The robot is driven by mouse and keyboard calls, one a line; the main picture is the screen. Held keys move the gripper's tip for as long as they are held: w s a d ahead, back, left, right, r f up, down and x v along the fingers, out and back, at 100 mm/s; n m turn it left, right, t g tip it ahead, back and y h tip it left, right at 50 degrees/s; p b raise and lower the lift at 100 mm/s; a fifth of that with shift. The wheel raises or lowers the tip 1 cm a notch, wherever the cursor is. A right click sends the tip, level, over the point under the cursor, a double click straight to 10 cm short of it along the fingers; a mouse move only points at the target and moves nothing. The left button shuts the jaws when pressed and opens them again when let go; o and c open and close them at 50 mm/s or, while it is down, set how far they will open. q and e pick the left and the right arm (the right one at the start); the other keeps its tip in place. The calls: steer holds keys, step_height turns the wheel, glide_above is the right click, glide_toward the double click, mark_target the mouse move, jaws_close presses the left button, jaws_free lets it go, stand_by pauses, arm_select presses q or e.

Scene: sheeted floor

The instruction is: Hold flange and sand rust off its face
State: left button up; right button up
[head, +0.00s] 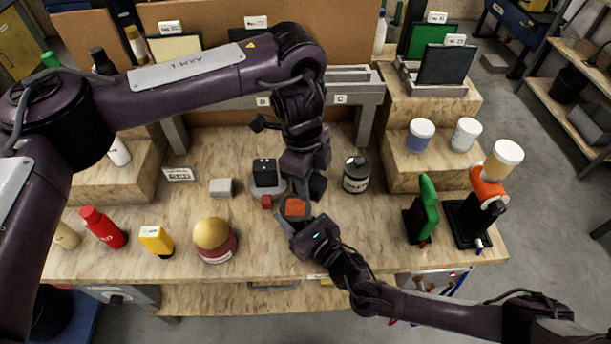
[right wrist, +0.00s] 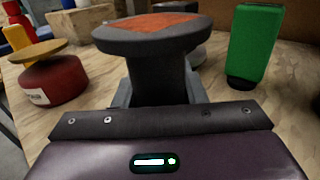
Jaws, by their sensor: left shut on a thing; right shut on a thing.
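The flange (head: 295,208) is a grey round disc with an orange-brown rusty face turned up. In the right wrist view the flange (right wrist: 152,36) stands large in front of the camera, face up on a thick neck. My right gripper (head: 303,230) is shut on the flange from the front right, above the bench. My left gripper (head: 300,185) reaches down from behind, just beyond the flange. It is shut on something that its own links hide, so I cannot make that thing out. A green block with a dark lower end (right wrist: 256,45) shows right of the flange in the wrist view.
A red jar with a gold lid (head: 215,242) stands left of the flange.

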mark_target(309, 208)
arm_select(q)
step_height(309, 208, down, 6)
steer(key=shift+a+f, duration=0.1)
steer(key=shift+f, duration=0.15)
steer(key=shift+w+a+r, duration=0.1)
steer(key=shift+a, duration=0.2)
steer(key=shift+c, duration=0.3)
steer(key=shift+a+f, duration=0.2)
steer(key=shift+a, duration=0.4)
steer(key=shift+a+f, duration=0.2)
steer(key=shift+a, duration=0.35)
steer(key=shift+w+a, duration=0.2)
steer(key=shift+a, duration=1.55)
steer(key=shift+s+d, duration=0.2)
steer(key=shift+d, duration=1.45)
steer(key=shift+s+d, duration=0.15)
steer(key=shift+d, duration=1.45)
step_height(309, 208, up, 3)
steer(key=shift+w+d+f, duration=0.1)
steer(key=shift+f, duration=0.1)
steer(key=shift+r, duration=2.85)
